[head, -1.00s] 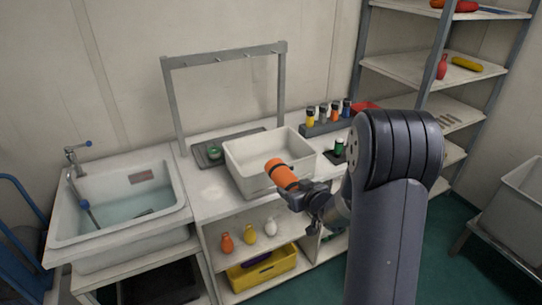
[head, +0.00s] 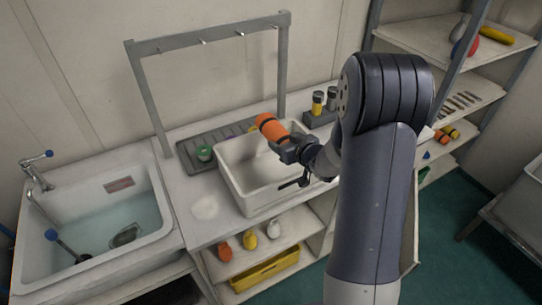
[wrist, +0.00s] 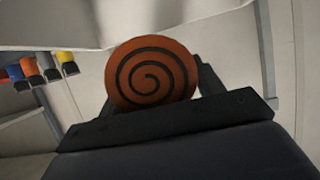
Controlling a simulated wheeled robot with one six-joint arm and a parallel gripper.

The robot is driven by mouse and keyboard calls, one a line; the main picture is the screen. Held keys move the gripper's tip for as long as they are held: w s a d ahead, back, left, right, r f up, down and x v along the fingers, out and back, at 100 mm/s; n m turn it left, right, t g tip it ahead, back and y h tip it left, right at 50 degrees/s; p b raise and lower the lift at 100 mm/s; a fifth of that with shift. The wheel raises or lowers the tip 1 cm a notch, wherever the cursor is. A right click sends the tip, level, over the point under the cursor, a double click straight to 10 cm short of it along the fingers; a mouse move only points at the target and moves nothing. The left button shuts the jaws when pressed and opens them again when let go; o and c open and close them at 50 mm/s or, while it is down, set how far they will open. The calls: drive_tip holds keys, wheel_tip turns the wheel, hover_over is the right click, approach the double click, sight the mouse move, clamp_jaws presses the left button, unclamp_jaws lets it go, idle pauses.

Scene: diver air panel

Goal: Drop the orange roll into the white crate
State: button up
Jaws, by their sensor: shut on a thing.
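The orange roll (head: 270,128) has a dark band and is held in my gripper (head: 285,144). In the wrist view the roll (wrist: 152,74) shows its round end with a dark spiral, between the jaws of my gripper (wrist: 165,105). The white crate (head: 240,187) stands on the worktop. In the head view the roll appears over the crate's back part, and my gripper over its right part. The exact height of the roll above the crate is hard to tell. My arm hides the crate's right side in part.
A sink with water (head: 120,222) is at the left. A grey hook rail (head: 206,36) stands behind the crate. A green-topped item (head: 204,153) sits on a dark mat. Dark-capped bottles (head: 318,101) stand at the back right. Small bottles (head: 249,240) and a yellow bin (head: 264,270) are below.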

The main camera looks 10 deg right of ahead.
drive_tip(key=shift+w, duration=0.2)
drive_tip(key=shift+f, duration=0.2)
wheel_tip(320, 180, down, 5)
drive_tip(key=b, duration=0.4)
drive_tip(key=shift+f+b, duration=0.2)
drive_tip(key=shift+b, duration=0.2)
drive_tip(key=o, duration=1.3)
drive_tip(key=shift+s+f, duration=0.1)
drive_tip(key=shift+c, duration=0.2)
drive_tip(key=v, duration=1.1)
drive_tip(key=shift+b, duration=0.45)
